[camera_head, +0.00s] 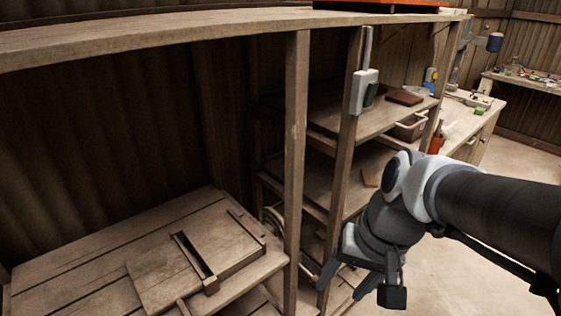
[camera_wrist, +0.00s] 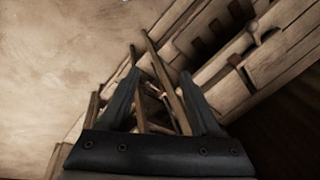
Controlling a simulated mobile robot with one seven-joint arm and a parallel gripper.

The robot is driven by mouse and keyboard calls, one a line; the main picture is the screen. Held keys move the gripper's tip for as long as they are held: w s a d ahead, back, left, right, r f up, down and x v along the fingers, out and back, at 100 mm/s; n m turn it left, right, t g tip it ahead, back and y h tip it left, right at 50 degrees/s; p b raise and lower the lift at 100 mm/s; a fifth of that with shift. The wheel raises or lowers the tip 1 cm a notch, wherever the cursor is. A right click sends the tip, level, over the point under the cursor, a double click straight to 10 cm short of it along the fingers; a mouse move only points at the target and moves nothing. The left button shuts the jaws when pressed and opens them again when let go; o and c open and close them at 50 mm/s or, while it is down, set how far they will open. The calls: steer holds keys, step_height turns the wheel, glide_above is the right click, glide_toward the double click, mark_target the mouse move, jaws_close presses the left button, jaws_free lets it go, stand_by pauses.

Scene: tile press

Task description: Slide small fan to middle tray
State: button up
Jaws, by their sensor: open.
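My gripper (camera_head: 343,286) is open and empty, pointing down in front of the wooden shelving at the right. In the wrist view its two fingers (camera_wrist: 160,75) are spread apart, with wooden posts and rails beyond them. No small fan is clearly recognisable. A round, partly hidden object (camera_head: 273,220) shows behind the post, left of my gripper, too small to identify. A wooden board with a dark slot and raised strips (camera_head: 155,272) lies on the bench at the lower left. I cannot tell which part is the middle tray.
A wooden post (camera_head: 297,150) stands between the bench and the shelves. Shelves (camera_head: 345,122) hold a brown block (camera_head: 404,97) and a basket (camera_head: 408,128). A white device (camera_head: 363,92) hangs on another post. The floor (camera_head: 440,270) at the right is clear.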

step_height(320, 180, down, 12)
steer(key=w+m+g+y+b, duration=0.2)
steer(key=m+g+y+b, duration=0.1)
steer(key=m+y+b, duration=0.3)
steer(key=m+t+y+b, duration=0.2)
steer(key=m+t+b, duration=0.7)
steer(key=m+t, duration=1.25)
glide_toward(312, 275)
steer(key=w+a+r+m+g+b, duration=0.1)
steer(key=w+g, duration=0.1)
steer(key=w+a+r+m+g+b, duration=0.1)
steer(key=w+m, duration=0.1)
steer(key=w, duration=0.1)
steer(key=w+a+r+m+g+b, duration=0.1)
steer(key=w+a+m+g, duration=0.1)
steer(key=w, duration=0.1)
steer(key=shift+r+g, duration=0.25)
steer(key=shift+g, duration=0.1)
jaws_close()
